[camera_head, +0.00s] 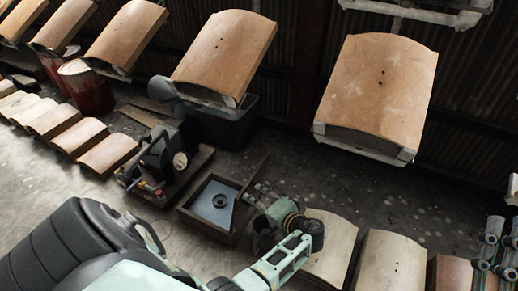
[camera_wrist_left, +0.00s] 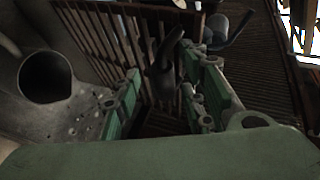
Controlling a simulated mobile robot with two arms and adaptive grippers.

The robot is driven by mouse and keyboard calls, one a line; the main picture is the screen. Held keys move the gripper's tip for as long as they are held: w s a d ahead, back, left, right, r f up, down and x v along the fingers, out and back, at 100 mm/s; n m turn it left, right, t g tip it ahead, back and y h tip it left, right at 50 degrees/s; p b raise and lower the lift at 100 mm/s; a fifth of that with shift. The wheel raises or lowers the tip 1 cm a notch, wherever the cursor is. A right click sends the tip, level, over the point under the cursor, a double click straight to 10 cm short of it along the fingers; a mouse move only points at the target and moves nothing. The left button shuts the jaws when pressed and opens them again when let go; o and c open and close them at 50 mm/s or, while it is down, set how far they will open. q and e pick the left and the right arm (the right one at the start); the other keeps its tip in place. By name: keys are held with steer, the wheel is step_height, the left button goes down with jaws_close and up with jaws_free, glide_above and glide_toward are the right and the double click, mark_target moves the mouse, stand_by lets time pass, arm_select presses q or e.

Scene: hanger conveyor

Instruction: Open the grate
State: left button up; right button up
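My left gripper (camera_head: 257,195) reaches in from the bottom of the head view, beside a dark square frame. In the left wrist view its two green-padded fingers (camera_wrist_left: 165,105) stand apart, with a dark handle-like shape (camera_wrist_left: 165,70) beyond and partly between them. Contact cannot be told. Dark upright bars (camera_wrist_left: 105,35), grate-like, stand behind that shape. The square frame (camera_head: 188,212) holds a grey panel (camera_head: 214,203) with a round fitting; I cannot tell whether it belongs to the grate. Jointed finger-like parts, probably my right gripper (camera_head: 493,255), are cut off at the right edge.
A machine with a gauge (camera_head: 160,160) stands left of the frame, with a dark bin (camera_head: 228,122) behind. Curved tan panels (camera_head: 380,85) hang overhead; others (camera_head: 328,245) lie at lower right. Red drums (camera_head: 87,88) stand at left. Speckled floor (camera_head: 330,190) is open beyond my gripper.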

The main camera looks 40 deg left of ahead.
arm_select(q)
step_height(320, 180, up, 10)
steer(key=shift+f, duration=0.2)
steer(key=shift+w, duration=0.1)
stand_by(0.5)
